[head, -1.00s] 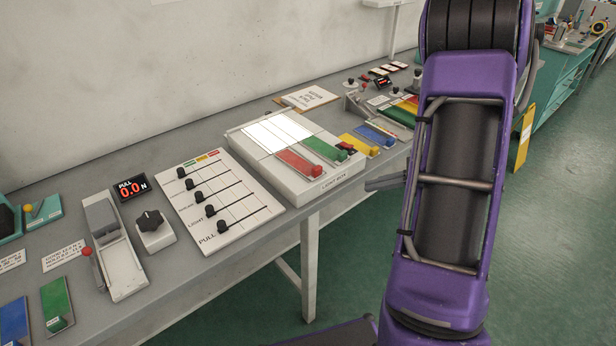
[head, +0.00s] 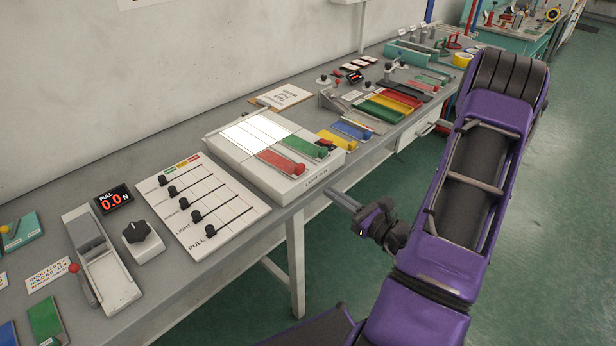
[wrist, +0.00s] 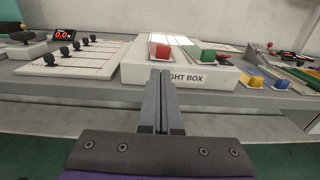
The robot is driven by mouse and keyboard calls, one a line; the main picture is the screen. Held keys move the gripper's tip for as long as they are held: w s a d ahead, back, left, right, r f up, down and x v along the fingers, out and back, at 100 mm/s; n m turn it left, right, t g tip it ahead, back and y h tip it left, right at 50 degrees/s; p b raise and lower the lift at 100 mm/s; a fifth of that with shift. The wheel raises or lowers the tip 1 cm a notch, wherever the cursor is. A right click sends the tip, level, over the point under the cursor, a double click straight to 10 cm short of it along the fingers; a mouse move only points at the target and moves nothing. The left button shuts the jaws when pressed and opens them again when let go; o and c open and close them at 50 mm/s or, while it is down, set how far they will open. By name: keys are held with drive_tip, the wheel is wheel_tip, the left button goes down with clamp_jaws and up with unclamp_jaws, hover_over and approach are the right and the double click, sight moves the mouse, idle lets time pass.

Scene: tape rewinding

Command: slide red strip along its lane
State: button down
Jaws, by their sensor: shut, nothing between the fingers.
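The red strip (head: 278,160) lies on the light box (head: 255,181), left of a green strip (head: 303,146). A red block (head: 298,168) sits at the strip's near end. In the wrist view the red block (wrist: 158,50) is at the light box's front edge, just beyond my fingertips, with the green block (wrist: 207,55) to its right. My gripper (head: 331,191) is shut and empty, in front of the light box and apart from the red block in the head view. In the wrist view my gripper (wrist: 160,73) points at the box front and partly covers its label.
A slider board (head: 232,190) stands left of the light box. Yellow and blue strips (head: 350,130) lie to its right, then a rack of coloured lanes (head: 388,105). The bench front edge and a leg (head: 296,265) are near my gripper. The floor in front is clear.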

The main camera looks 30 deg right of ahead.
approach(291, 169)
drive_tip(key=w, duration=0.1)
drive_tip(key=w+a+r, duration=0.1)
drive_tip(key=w, duration=0.1)
drive_tip(key=shift+r, duration=0.15)
drive_tip(key=x, duration=0.7)
idle(0.4)
